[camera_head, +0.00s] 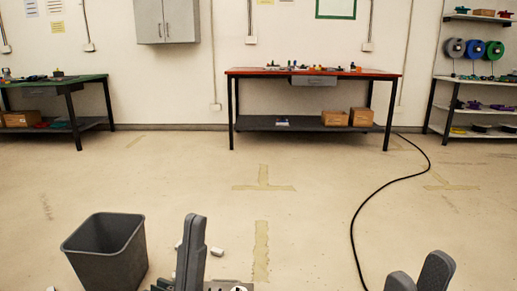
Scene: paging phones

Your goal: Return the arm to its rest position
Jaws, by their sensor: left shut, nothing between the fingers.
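My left gripper (193,240) shows as dark grey fingers pointing up at the bottom of the head view, just right of the grey bin. The fingers are together with nothing between them. My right gripper (420,273) shows only as two dark rounded fingertips at the bottom edge, right of centre. Most of both arms is out of view.
An open grey bin (104,252) stands beside my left gripper, with small pale pieces on the floor nearby. A black cable (362,207) runs over the floor at right. A red-topped table (313,73), green-topped table (55,82) and shelf rack (473,80) stand at the back; the middle floor is clear.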

